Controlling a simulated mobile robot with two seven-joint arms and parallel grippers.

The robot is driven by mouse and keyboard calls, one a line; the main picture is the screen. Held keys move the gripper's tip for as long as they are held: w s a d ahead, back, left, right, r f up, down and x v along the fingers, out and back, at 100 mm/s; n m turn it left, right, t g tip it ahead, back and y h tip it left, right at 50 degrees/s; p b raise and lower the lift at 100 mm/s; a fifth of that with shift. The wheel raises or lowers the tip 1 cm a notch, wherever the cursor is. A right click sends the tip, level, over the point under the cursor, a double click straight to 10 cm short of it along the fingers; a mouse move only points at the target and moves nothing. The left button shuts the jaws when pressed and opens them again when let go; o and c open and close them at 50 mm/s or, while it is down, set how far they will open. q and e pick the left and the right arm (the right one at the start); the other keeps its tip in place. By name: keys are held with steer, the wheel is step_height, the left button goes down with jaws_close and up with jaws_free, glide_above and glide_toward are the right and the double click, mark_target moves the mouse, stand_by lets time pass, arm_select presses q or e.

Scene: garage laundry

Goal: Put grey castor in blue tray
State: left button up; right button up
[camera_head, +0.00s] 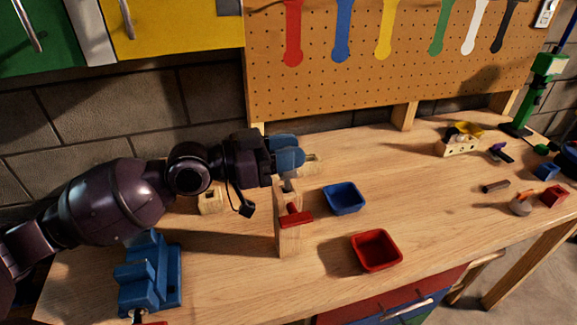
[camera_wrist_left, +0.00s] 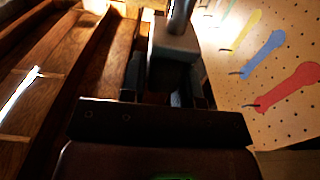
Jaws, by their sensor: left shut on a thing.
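My left gripper (camera_head: 290,158) is over the top of an upright wooden post (camera_head: 288,235) with a red lever. It is shut on the grey castor, whose grey stem (camera_head: 288,185) shows below the blue fingers at the post's top. I cannot tell whether the stem is in the post or just above it. In the left wrist view the grey castor (camera_wrist_left: 176,42) is between the fingers with its shiny metal stem pointing away; the fingers partly hide it. The blue tray (camera_head: 344,198) is on the bench right of the post and looks empty. My right gripper is not in view.
A red tray (camera_head: 376,250) sits in front of the blue tray. A blue stepped holder (camera_head: 148,275) stands at the front left, and a wooden block (camera_head: 210,201) lies behind the arm. Several small parts lie at the right. The bench middle is clear; a pegboard (camera_head: 400,70) rises behind.

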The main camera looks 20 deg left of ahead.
mark_target(287, 176)
arm_select(q)
step_height(287, 176, down, 3)
steer(key=shift+f+b, duration=0.15)
steer(key=shift+b, duration=0.25)
steer(key=shift+f, duration=0.15)
steer(key=o, duration=1)
steer(key=shift+c, duration=0.2)
